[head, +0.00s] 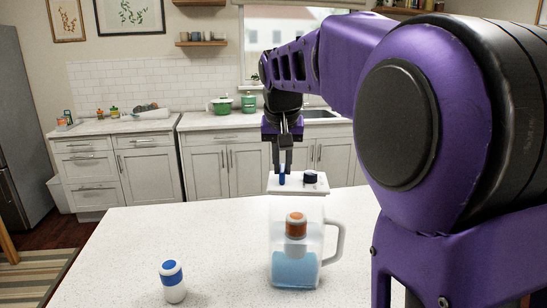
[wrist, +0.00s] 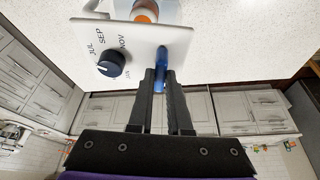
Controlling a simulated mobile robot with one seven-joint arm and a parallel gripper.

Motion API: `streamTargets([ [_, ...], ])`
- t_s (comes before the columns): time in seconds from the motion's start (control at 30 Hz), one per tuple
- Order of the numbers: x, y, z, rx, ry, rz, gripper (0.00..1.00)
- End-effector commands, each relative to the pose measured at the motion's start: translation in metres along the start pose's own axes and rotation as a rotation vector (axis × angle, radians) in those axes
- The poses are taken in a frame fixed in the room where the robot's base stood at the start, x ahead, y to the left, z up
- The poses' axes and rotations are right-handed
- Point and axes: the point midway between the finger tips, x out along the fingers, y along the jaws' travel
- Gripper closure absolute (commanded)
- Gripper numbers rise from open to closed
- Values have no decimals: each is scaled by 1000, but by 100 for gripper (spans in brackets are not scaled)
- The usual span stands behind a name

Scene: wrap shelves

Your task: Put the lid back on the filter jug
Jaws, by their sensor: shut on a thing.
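The filter jug (head: 307,272) stands upright on the counter, clear-walled with a handle on its right, blue water low down and an orange-capped filter (head: 296,226) inside. Its white lid (head: 298,189) is at the height of the jug's top; I cannot tell whether it touches the rim. The lid bears a dark dial (head: 310,177) and a blue grip (head: 282,179). In the wrist view the lid (wrist: 133,37) shows month letters around the dial (wrist: 111,63). My gripper (head: 282,172) points down and is shut on the blue grip (wrist: 159,80).
A white bottle with a blue cap (head: 172,282) stands on the white counter (head: 140,235), front left of the jug. The counter between them is clear. Cabinets, green pots (head: 221,105) and a sink are at the back wall.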

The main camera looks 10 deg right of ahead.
Motion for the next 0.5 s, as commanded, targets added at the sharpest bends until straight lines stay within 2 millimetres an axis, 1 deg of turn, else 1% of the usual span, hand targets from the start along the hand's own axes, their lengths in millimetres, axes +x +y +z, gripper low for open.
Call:
streamTargets([
  [0.27,9,0,4,0,1,0,100],
  [0.37,16,0,7,0,0,0,100],
  [0.5,30,0,13,0,0,0,100],
])
